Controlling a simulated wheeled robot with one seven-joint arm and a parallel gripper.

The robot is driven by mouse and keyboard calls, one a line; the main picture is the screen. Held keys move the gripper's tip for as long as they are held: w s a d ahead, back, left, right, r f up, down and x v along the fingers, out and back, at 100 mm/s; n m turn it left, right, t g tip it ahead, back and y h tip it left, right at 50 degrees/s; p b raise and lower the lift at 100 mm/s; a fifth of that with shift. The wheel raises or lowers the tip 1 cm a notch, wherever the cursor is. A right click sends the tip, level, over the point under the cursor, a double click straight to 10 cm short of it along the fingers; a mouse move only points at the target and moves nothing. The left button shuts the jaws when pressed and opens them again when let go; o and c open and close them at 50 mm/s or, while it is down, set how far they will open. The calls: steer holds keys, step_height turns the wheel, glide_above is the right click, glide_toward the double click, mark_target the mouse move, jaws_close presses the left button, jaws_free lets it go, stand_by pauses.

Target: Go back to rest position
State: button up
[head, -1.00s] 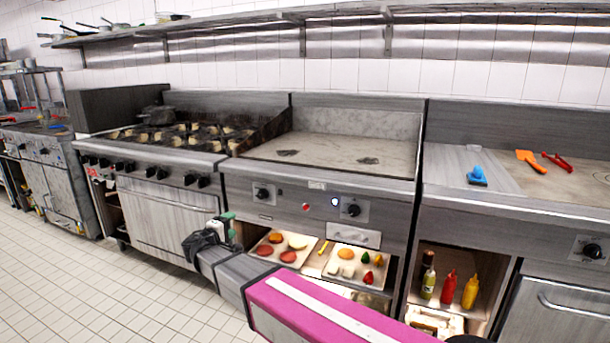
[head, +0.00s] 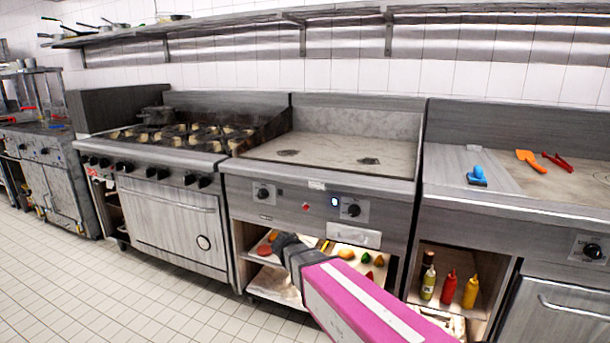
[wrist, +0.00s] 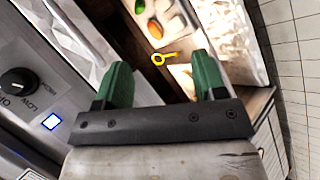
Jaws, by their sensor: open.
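My gripper (wrist: 160,85) shows in the wrist view with its two green fingers apart and nothing between them. In the head view my pink arm reaches toward the shelf below the griddle, and its dark wrist hides part of the food trays; the fingers cannot be made out there. Beyond the fingers, the wrist view shows a tray with an orange and a green item and a yellow-handled tool (wrist: 165,58). The griddle (head: 345,150) above is bare except for two dark patches.
A control knob (wrist: 18,82) and a lit blue display (wrist: 52,121) are close on the left in the wrist view. Sauce bottles (head: 449,287) stand in the cubby to the right. A stove (head: 160,200) is to the left. The tiled floor (head: 110,290) is clear.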

steer(key=s+d+f+m+g+y, duration=0.2)
steer(key=s+d+f+m+y, duration=0.1)
steer(key=s+d, duration=0.4)
steer(key=s+d+f+m+g+y, duration=0.3)
steer(key=s+d, duration=0.3)
steer(key=d, duration=0.3)
steer(key=shift+s+g+y, duration=0.3)
steer(key=shift+s+y, duration=0.05)
steer(key=shift+y, duration=0.45)
steer(key=shift+f, duration=0.1)
